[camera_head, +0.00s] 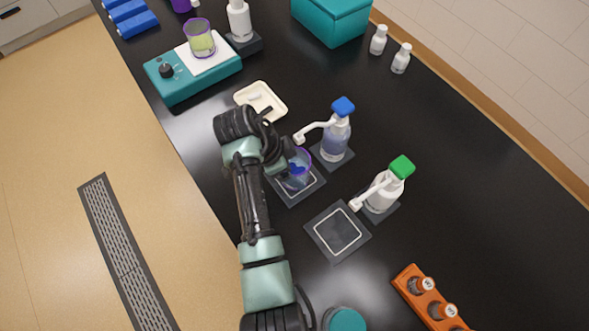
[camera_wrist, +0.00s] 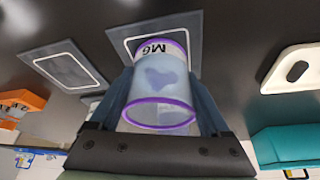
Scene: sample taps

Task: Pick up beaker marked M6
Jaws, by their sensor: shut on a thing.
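The beaker marked M6 (camera_wrist: 162,80) is clear with a purple rim and a bluish patch inside; its M6 label reads upside down in the wrist view. My gripper (camera_wrist: 160,100) is shut on it, one finger on each side. In the head view the beaker (camera_head: 298,172) is partly hidden by my gripper (camera_head: 284,160). It is at a dark pad with a white square outline (camera_head: 312,189), beside the blue-capped dispenser bottle (camera_head: 337,135). I cannot tell whether its base touches the pad.
A green-capped dispenser bottle (camera_head: 384,192) stands at right, by an empty outlined pad (camera_head: 338,231). A cream tray (camera_head: 273,92) lies behind my gripper. A teal device (camera_head: 185,88) bears another beaker (camera_head: 199,40). An orange rack (camera_head: 409,285) is at lower right.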

